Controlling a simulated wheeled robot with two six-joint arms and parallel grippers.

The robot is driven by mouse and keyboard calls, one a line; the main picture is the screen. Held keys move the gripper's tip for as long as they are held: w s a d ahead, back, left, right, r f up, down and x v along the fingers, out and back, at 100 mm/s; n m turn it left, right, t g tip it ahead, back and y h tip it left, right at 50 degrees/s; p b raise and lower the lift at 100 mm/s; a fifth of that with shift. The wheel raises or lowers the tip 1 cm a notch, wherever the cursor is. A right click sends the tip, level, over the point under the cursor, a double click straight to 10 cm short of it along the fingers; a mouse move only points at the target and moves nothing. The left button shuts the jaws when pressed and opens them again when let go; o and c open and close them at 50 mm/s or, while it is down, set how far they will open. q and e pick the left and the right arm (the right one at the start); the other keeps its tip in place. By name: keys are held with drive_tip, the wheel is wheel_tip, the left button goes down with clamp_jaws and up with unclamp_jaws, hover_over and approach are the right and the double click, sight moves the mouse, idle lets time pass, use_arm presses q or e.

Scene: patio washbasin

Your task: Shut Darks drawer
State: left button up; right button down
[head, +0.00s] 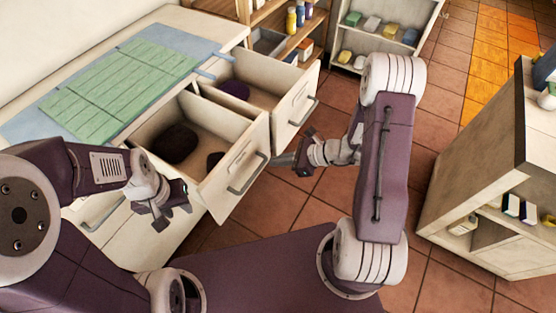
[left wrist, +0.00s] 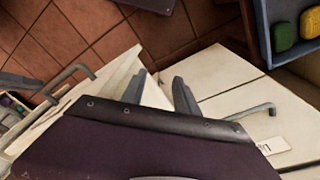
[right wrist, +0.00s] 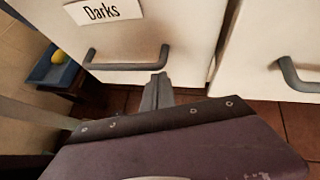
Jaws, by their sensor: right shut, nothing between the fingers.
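The Darks drawer (head: 236,180) is the nearer of two open drawers, pulled well out, with dark bundles (head: 175,143) inside. Its front, with the Darks label (right wrist: 104,11) and a grey bar handle (right wrist: 125,66), faces my right gripper. My right gripper (head: 279,160) is shut and empty, just outside that front. In the right wrist view its fingertips (right wrist: 157,82) are just below the handle's right end; I cannot tell whether they touch. My left gripper (head: 163,212) is open and empty on the near side of the drawer; its spread fingers show in the left wrist view (left wrist: 160,92).
A second open drawer (head: 284,123) beyond holds a purple bundle (head: 234,90). A closed drawer with a handle (left wrist: 252,111) is nearer me. A green mat (head: 120,85) lies on the counter. A blue tray (left wrist: 267,38) stands beside. Tiled floor (head: 310,190) is clear right of the drawers.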

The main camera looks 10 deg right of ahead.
drive_tip(key=shift+w, duration=0.1)
drive_tip(key=w+a+b, duration=0.1)
drive_tip(key=w+a, duration=0.8)
